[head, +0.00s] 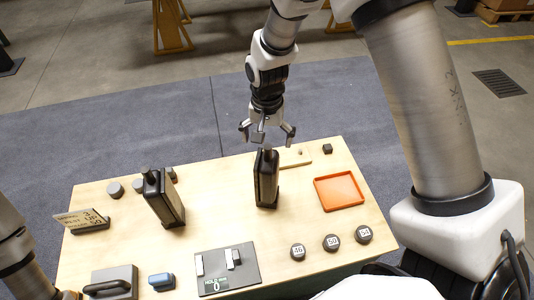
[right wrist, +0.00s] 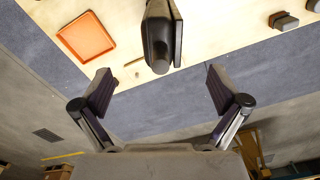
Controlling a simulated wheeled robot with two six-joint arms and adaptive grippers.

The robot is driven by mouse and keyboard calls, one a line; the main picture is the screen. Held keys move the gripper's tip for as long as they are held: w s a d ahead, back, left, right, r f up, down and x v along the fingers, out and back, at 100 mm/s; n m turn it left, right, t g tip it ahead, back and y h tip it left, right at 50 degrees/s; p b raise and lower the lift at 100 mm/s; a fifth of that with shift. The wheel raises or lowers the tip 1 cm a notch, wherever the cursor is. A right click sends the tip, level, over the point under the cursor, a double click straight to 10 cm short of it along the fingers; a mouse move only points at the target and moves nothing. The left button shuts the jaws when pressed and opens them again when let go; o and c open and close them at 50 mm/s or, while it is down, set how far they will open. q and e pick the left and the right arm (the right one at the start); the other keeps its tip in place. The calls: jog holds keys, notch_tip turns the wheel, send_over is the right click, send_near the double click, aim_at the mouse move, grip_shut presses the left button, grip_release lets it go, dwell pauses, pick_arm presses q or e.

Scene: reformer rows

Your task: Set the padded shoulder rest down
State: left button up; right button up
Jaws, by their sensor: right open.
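A black padded shoulder rest (head: 267,182) stands upright near the middle of the wooden table. A second, similar black rest (head: 164,200) stands upright farther left. My right gripper (head: 267,134) is open and empty at the far side of the middle rest, near its top. In the right wrist view my open fingers (right wrist: 160,92) are spread wide, and the middle rest (right wrist: 158,42) lies beyond them, apart from both. Its lower part is partly hidden by its own top there. My left arm shows at the left edge of the head view, but its gripper is not seen.
An orange tray (head: 339,193) lies to the right. Several round numbered weights (head: 331,243) line the front right. A dark board (head: 226,268), a blue block (head: 161,281), a grey handled block (head: 110,282) and a card stand (head: 84,220) occupy the front and left. Bare tabletop surrounds the middle rest's front.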

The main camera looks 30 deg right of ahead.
jog(key=s+d+f+n, duration=0.1)
jog(key=s+f+n, duration=0.6)
jog(key=s+f, duration=1.4)
jog(key=s, duration=0.2)
jog(key=shift+s+f, duration=0.25)
jog(key=shift+s, duration=0.1)
